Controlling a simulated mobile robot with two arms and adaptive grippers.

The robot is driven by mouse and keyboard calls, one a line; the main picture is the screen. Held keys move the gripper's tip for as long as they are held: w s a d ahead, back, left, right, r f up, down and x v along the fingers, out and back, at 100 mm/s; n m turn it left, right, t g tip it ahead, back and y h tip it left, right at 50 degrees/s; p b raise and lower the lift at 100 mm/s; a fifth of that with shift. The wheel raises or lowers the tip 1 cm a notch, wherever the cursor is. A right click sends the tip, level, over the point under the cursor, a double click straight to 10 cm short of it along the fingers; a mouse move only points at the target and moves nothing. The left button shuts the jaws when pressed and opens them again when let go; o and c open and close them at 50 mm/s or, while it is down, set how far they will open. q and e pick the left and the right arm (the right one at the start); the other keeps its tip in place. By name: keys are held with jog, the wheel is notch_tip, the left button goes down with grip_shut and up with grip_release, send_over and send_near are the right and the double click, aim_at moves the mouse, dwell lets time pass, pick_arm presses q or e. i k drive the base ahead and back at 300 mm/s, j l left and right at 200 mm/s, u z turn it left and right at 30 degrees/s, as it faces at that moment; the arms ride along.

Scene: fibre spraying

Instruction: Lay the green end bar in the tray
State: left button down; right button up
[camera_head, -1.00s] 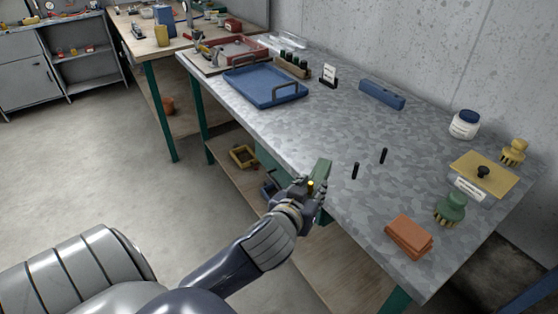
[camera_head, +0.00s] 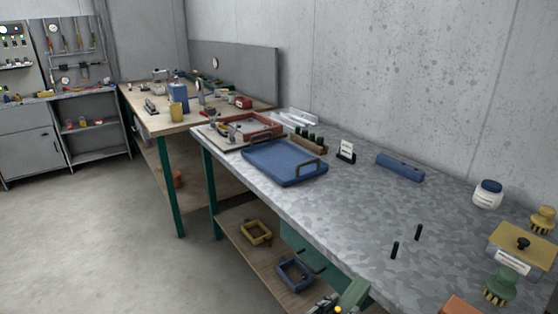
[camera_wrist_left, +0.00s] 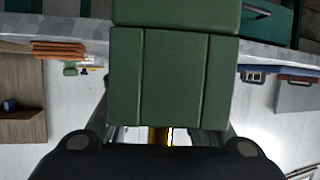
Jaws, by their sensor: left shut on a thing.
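The green end bar (camera_wrist_left: 175,70) fills the middle of the left wrist view, held in my left gripper (camera_wrist_left: 168,135), which is shut on it. In the head view the bar (camera_head: 354,294) shows at the bottom edge, by the front edge of the grey table, with only part of my left gripper (camera_head: 328,305) visible. The blue tray (camera_head: 284,163) with handles lies on the far part of the table, up and left of the bar. The tray looks empty. My right gripper is not in view.
A red tray (camera_head: 262,124) lies behind the blue one.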

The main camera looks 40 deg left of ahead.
aim_at(282, 162)
jog(key=j+z, duration=0.15)
jog(key=j, duration=0.75)
jog(key=k+j+z, duration=0.1)
jog(key=j, duration=0.85)
jog(key=k, duration=0.05)
